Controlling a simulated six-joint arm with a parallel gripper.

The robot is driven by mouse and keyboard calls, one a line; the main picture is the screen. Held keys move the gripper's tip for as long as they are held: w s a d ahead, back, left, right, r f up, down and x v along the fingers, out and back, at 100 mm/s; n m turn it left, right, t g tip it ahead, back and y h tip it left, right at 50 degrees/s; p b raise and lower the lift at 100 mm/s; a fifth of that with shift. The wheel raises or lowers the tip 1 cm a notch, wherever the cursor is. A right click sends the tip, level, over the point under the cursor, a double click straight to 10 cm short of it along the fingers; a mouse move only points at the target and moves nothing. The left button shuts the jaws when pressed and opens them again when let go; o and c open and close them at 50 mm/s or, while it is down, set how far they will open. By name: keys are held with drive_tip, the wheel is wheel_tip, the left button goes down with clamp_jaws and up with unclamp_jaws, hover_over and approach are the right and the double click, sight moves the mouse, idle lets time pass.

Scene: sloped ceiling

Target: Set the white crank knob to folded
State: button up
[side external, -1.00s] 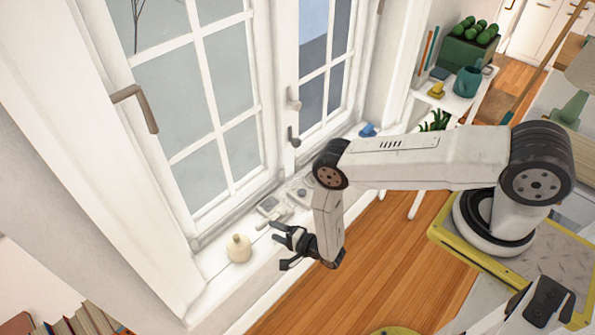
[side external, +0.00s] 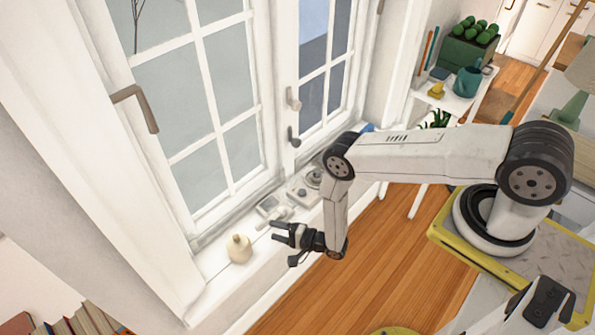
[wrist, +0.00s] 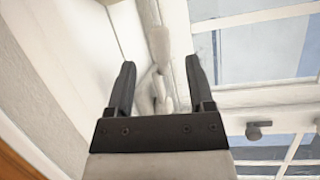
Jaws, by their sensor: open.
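My gripper (side external: 281,242) is open and empty, held out level at the front edge of the window sill, next to the crank. The white crank knob (wrist: 159,44) shows in the wrist view as a pale, elongated piece ahead of and between my two fingers, touching neither. A white crank body (wrist: 163,95) lies nearer, also between the fingers and partly hidden by the gripper's palm. In the side view a small white crank (side external: 283,213) sits on the sill just behind my gripper; its exact pose is hard to tell at this size.
A cream, bottle-shaped object (side external: 239,248) stands on the sill left of my gripper. A small grey-screened box (side external: 267,205) and a box with a dark dial (side external: 301,193) sit farther along. Tall window frames with handles (side external: 134,103) rise behind. The wooden floor (side external: 385,265) is open.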

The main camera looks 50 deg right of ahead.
sight(260, 227)
drive_tip(key=shift+x, duration=2.95)
clamp_jaws()
